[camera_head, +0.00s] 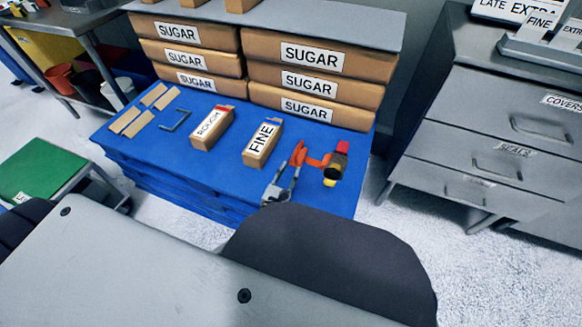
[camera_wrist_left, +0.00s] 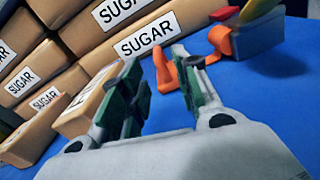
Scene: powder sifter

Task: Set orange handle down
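The orange handle (camera_head: 299,154) is a bent piece above the right end of the blue surface, joined to or touching a dark device (camera_head: 340,160) with red and yellow parts. My left gripper (camera_head: 284,180) is just in front of it. In the left wrist view the fingers of my left gripper (camera_wrist_left: 156,66) are spread apart. The orange handle (camera_wrist_left: 163,76) shows in the gap between them, closer to the right finger, and part of it reappears beyond that finger. I cannot tell whether it touches a finger. My right gripper is not in view.
Sugar boxes (camera_head: 310,82) are stacked behind the blue pallet (camera_head: 330,197). FINE (camera_head: 262,143) and ROUGH (camera_head: 211,128) boxes stand left of the handle. Flat brown pieces and a grey frame (camera_head: 175,120) lie farther left. A grey drawer cabinet (camera_head: 480,130) stands right.

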